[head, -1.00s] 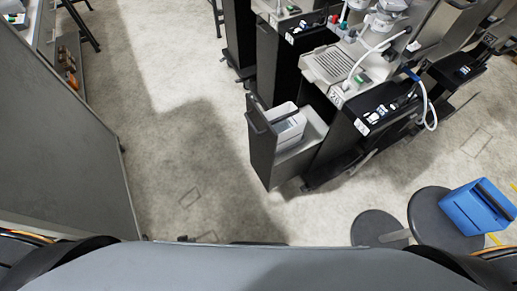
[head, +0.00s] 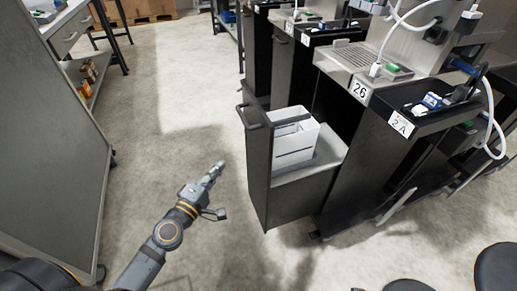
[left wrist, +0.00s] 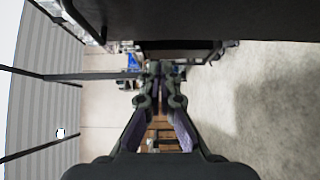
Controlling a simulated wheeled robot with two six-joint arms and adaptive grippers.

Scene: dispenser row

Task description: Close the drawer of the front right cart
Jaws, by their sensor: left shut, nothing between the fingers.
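The front right cart (head: 408,121), dark with a grey top and labels reading 26 and 2A, stands right of centre in the head view. Its drawer (head: 262,172) is pulled out to the left, with a tall dark front and a bar handle (head: 252,119). A white bin (head: 293,140) sits inside it. My left gripper (head: 219,167) is shut and empty, left of the drawer front and apart from it, over the floor. Its fingers also show together in the left wrist view (left wrist: 160,78). A dark surface at the top there cannot be identified surely. My right gripper is out of view.
More carts (head: 290,58) stand in a row behind. A grey panel (head: 55,150) stands at the left. Dark round stools (head: 497,266) show at the lower right.

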